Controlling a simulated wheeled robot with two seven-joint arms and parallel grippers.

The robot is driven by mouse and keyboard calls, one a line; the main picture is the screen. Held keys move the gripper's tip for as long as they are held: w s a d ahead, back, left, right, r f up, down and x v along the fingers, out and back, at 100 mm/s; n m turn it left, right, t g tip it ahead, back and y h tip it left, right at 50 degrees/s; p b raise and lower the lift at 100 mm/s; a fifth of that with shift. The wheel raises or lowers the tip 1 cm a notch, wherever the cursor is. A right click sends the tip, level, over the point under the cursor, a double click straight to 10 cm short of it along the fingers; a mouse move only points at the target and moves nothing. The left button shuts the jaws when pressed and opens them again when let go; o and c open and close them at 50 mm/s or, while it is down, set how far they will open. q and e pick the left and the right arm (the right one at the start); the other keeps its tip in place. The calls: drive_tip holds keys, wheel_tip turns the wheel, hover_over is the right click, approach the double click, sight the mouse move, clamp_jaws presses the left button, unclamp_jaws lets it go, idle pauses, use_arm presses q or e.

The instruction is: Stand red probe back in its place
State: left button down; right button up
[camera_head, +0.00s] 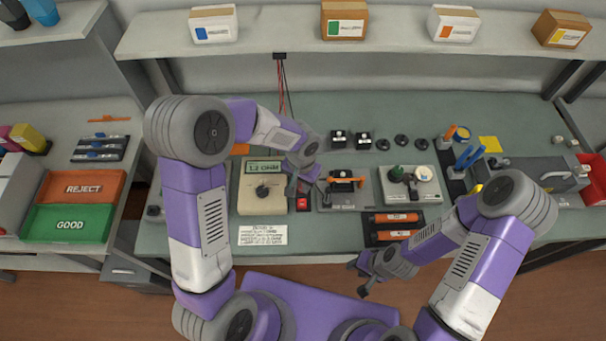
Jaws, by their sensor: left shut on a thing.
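My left gripper (310,175) is over the bench, just right of a beige meter (263,188) whose display reads about 1.2 OHM. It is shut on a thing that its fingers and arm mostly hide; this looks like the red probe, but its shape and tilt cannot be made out. A dark red bit shows just below the fingers, above a small box with a red button (301,203). Red leads (281,90) hang from a dark bracket (280,56) under the shelf and go behind my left arm. My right gripper (358,279) is open and empty, in front of the bench edge.
A dark fixture with an orange part (344,186) and a grey fixture (409,186) stand right of the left gripper. Orange cartridges lie in a black tray (378,228). REJECT (83,173) and GOOD (69,209) trays are at left. Boxes line the shelf above.

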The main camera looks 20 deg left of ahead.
use_arm(q)
drive_tip(key=shift+s+f, duration=0.1)
drive_tip(key=shift+f, duration=0.4)
drive_tip(key=shift+f+b, duration=1.7)
drive_tip(key=shift+f, duration=0.6)
drive_tip(key=shift+f, duration=0.1)
drive_tip(key=shift+f+b, duration=0.95)
drive_tip(key=shift+b, duration=0.2)
drive_tip(key=shift+f+b, duration=0.75)
drive_tip(key=shift+b, duration=0.1)
drive_tip(key=c, duration=0.9)
unclamp_jaws()
drive_tip(key=shift+r, duration=0.15)
